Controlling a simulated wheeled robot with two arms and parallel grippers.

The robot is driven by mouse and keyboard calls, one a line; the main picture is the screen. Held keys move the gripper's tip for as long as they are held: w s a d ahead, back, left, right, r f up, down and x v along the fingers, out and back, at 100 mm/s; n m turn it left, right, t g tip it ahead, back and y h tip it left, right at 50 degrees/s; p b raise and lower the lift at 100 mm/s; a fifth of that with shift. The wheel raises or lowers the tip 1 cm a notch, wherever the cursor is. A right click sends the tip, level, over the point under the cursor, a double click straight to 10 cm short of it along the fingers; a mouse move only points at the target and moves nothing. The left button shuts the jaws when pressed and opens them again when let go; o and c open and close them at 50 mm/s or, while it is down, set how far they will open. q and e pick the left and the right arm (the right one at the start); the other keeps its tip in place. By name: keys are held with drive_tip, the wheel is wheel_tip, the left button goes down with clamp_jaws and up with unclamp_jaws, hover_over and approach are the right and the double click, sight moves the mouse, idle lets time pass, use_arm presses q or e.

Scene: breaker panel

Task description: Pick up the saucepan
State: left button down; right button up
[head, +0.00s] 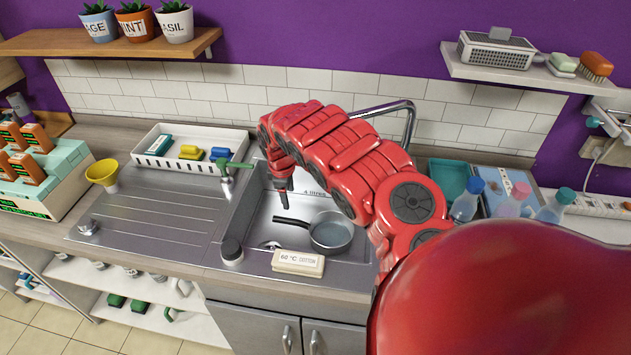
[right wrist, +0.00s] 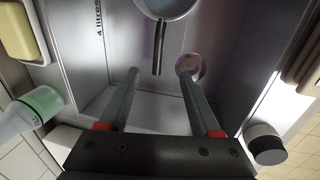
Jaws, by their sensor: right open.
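The small grey saucepan (head: 331,233) sits in the metal sink basin, its dark handle pointing left. In the right wrist view, part of the saucepan's bowl (right wrist: 168,8) shows at the top edge, and its handle comes down between the lines of my fingers. My right gripper (head: 284,207) is open and empty, pointing down just above the handle's end. In the right wrist view, the gripper's (right wrist: 159,73) two fingertips lie either side of the handle's line, a little short of its end. I cannot tell the exact height gap. My left gripper is not in view.
The sink basin (head: 263,225) has raised walls around the pan. A labelled cream block (head: 298,262) and a black-topped cylinder (head: 232,250) stand at its front edge.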

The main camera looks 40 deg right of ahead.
drive_tip(key=b, duration=0.6)
approach(295, 221)
drive_tip(key=f, duration=0.3)
drive_tip(key=f+p, duration=0.1)
drive_tip(key=shift+w+d+f, duration=0.15)
drive_tip(key=shift+w+f, duration=0.1)
drive_tip(key=shift+w, duration=0.15)
drive_tip(key=shift+d+f+p, duration=0.15)
drive_tip(key=shift+f+p, duration=0.2)
drive_tip(key=shift+f, duration=0.25)
drive_tip(key=shift+w+d+f, duration=0.1)
drive_tip(key=shift+d+f, duration=0.1)
drive_tip(key=shift+f, duration=0.4)
drive_tip(key=shift+w+f+b, duration=0.1)
drive_tip(key=shift+f+b, duration=0.4)
drive_tip(key=shift+f, duration=0.15)
drive_tip(key=shift+d+f+b, duration=0.2)
drive_tip(key=shift+f+b, duration=0.2)
drive_tip(key=shift+f, duration=0.15)
drive_tip(key=shift+r, duration=0.1)
drive_tip(key=shift+c, duration=0.2)
